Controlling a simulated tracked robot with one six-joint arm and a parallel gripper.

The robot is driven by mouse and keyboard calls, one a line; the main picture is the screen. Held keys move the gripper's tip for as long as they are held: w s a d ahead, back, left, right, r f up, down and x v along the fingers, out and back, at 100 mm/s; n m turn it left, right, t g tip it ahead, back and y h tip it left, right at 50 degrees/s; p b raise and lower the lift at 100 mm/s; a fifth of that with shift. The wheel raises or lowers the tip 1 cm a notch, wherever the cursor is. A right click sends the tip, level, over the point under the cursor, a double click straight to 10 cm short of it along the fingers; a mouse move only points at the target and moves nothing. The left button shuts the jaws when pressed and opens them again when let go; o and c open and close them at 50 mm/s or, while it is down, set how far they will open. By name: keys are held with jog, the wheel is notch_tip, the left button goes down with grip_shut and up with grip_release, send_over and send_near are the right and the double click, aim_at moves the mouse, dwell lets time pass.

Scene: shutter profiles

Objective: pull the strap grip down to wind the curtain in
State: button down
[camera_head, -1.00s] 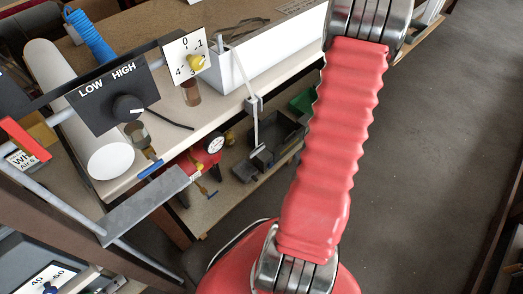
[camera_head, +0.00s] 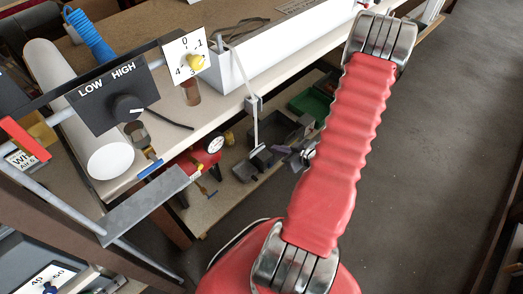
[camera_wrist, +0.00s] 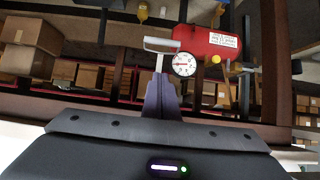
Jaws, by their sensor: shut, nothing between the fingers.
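The strap (camera_head: 255,124) hangs from a small grey fitting at the front edge of the bench. The pale strap grip (camera_head: 257,149) is at its lower end. My gripper (camera_head: 289,151) shows small and partly hidden beside my red arm, to the right of the grip and apart from it in the head view. My fingers are together and empty. Contact with the strap is unclear.
A long white box (camera_head: 275,52) lies on the bench. A red tank with a round gauge (camera_wrist: 184,64) stands behind the grip. Dark trays and a green tray (camera_head: 312,106) fill the lower shelf. The floor to the right is clear.

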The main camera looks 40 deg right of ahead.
send_over(257, 151)
jog(key=s, duration=0.4)
notch_tip(257, 151, down, 5)
jog(key=shift+w+d+f, duration=0.1)
jog(key=shift+w+f, duration=0.15)
jog(key=shift+f, duration=0.5)
jog(key=shift+w+a+f, duration=0.1)
jog(key=shift+w+f, duration=0.2)
jog(key=shift+f, duration=0.5)
jog(key=shift+w+d+f, duration=0.1)
jog(key=shift+w+f, duration=0.15)
jog(key=shift+f, duration=0.5)
notch_tip(257, 151, down, 2)
jog(key=shift+f, duration=0.15)
